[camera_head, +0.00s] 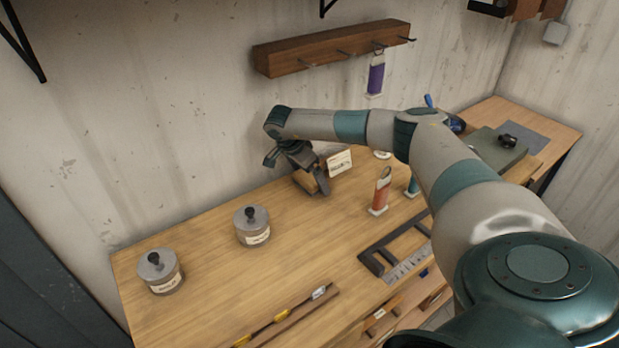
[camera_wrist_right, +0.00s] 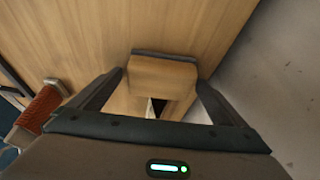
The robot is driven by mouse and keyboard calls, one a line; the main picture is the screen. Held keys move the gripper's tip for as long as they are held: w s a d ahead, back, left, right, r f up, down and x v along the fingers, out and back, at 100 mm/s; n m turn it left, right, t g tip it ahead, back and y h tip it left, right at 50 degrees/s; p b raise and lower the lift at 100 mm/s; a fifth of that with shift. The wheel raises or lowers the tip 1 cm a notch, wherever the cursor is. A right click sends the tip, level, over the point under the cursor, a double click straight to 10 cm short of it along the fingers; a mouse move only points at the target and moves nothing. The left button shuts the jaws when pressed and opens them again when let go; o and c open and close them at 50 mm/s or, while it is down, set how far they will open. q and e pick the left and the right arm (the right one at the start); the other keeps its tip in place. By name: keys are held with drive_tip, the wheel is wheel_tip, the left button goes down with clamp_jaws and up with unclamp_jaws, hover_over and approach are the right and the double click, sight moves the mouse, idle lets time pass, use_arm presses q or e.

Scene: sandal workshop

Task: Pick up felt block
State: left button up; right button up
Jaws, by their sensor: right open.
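The felt block is a pale wooden block with a dark grey felt strip along one edge. It shows in the right wrist view (camera_wrist_right: 163,72), between the tips of my right gripper's fingers (camera_wrist_right: 160,84). The fingers are open, with a gap visible on both sides of the block. In the head view, the block (camera_head: 305,183) is on the wooden bench near the wall, partly hidden by my right gripper (camera_head: 297,172), which reaches down over it. My left gripper is not in view.
A small white label card (camera_head: 340,162) stands just right of the block. Two lidded jars (camera_head: 253,229) (camera_head: 163,275) stand to the left. The bench middle is clear.

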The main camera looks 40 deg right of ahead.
sight(312, 177)
drive_tip(key=shift+c, duration=0.7)
drive_tip(key=c, duration=1)
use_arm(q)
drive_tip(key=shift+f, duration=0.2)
use_arm(e)
drive_tip(key=shift+c, duration=0.3)
